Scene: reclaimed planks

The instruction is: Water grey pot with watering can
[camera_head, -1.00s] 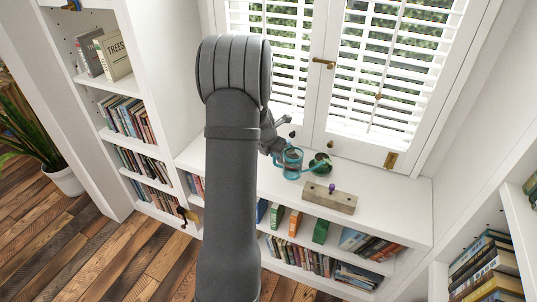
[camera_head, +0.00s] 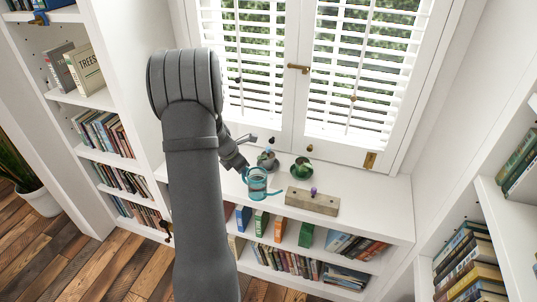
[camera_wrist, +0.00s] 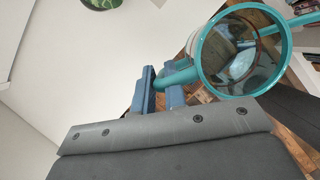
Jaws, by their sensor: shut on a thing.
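The teal watering can (camera_head: 257,185) is near the front edge of the white shelf top. My gripper (camera_head: 243,168) is shut on its teal handle, with the blue fingers (camera_wrist: 161,92) on either side in the wrist view. The can's round open top (camera_wrist: 240,50) fills the right of that view. Whether the can touches the shelf is not clear. The grey pot (camera_head: 266,160) stands behind the can, close to the window. It is small and its contents are hard to make out. A dark green pot (camera_head: 301,169) stands to its right and also shows in the wrist view (camera_wrist: 100,3).
A wooden block (camera_head: 310,203) with a purple-topped item lies right of the can, near the shelf's front edge. Shuttered windows (camera_head: 345,75) rise behind the pots. Bookshelves stand left and right. The right end of the shelf top (camera_head: 385,210) is clear.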

